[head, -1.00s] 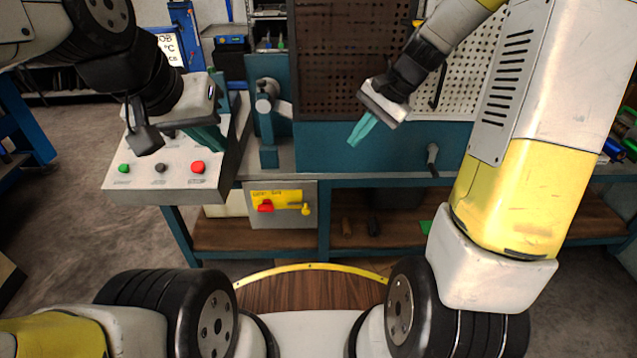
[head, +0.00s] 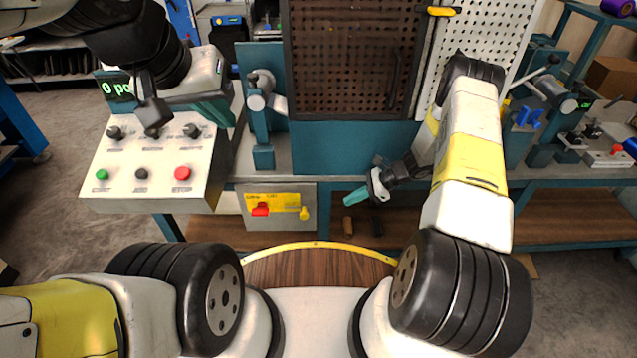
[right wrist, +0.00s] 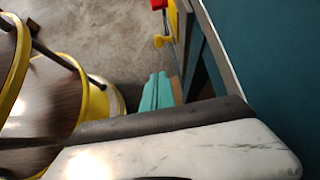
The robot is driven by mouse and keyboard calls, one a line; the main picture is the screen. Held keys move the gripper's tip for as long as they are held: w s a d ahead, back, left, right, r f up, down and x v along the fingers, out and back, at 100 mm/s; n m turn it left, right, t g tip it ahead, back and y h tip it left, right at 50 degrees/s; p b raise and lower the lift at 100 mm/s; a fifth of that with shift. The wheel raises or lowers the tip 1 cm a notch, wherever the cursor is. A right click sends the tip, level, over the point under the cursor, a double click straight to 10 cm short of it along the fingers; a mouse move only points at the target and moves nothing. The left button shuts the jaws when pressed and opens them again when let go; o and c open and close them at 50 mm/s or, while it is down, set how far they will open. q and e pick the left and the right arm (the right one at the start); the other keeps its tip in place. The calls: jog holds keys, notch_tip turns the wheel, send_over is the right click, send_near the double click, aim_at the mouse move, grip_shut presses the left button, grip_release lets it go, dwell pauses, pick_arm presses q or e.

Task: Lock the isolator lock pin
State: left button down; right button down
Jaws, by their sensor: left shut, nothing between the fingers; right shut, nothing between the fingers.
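The isolator box (head: 281,224) is grey with a yellow plate (head: 285,200) and hangs below the front of the bench. Its red handle (head: 260,209) is at the left of the plate. The yellow lock pin (head: 304,213) is at the lower right, and it also shows in the right wrist view (right wrist: 161,41). My right gripper (head: 350,199) is shut and empty, right of the pin and apart from it. Its teal fingers (right wrist: 157,88) lie together in the right wrist view. My left gripper (head: 226,114) is shut and empty above the control panel's right side.
The control panel (head: 128,191) with knobs and green, black and red buttons stands at the left. A teal press-like fixture (head: 259,122) stands on the bench behind the isolator. A perforated dark panel (head: 350,60) rises at the back. The wooden shelf (head: 560,229) lies below the bench.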

aim_at(302, 214)
notch_tip(302, 214, down, 2)
jog(key=shift+f+m, duration=0.15)
jog(key=shift+m, duration=0.15)
jog(key=shift+a+f, duration=0.1)
jog(key=a+f, duration=0.5)
jog(key=a, duration=0.6)
jog(key=shift+w+a+f, duration=0.2)
jog(key=shift+w+f, duration=0.1)
jog(key=shift+w, duration=0.05)
jog(key=shift+a, duration=2.6)
